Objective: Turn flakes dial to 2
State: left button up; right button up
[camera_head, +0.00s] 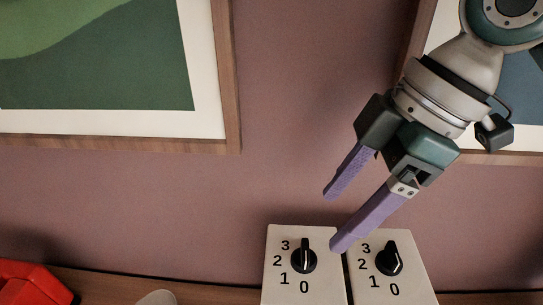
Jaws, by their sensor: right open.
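Two pale boxes stand side by side at the bottom of the head view, the left box (274,290) and the right box (421,283). Each has a black dial, the left dial (304,257) and the right dial (389,260), with the numbers 3, 2, 1, 0 around it. The left dial's ridge is about upright; the right one's leans slightly left. No label shows which is the flakes dial. My right gripper (334,218) is open and empty, its purple fingers pointing down-left. Its lower fingertip overlaps the gap between the boxes; contact cannot be told. My left gripper is out of view.
A red object (32,284) lies at the lower left, with a pale rounded object (157,298) beside it. The brown surface (215,291) runs along the mauve wall (280,100). Framed pictures hang at left (228,75) and behind my right arm.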

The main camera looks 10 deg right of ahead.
aim_at(306, 249)
jog(key=x, duration=0.7)
jog(key=shift+a+f+p, duration=0.1)
jog(key=shift+f+p, duration=0.1)
jog(key=shift+p, duration=0.2)
grip_shut()
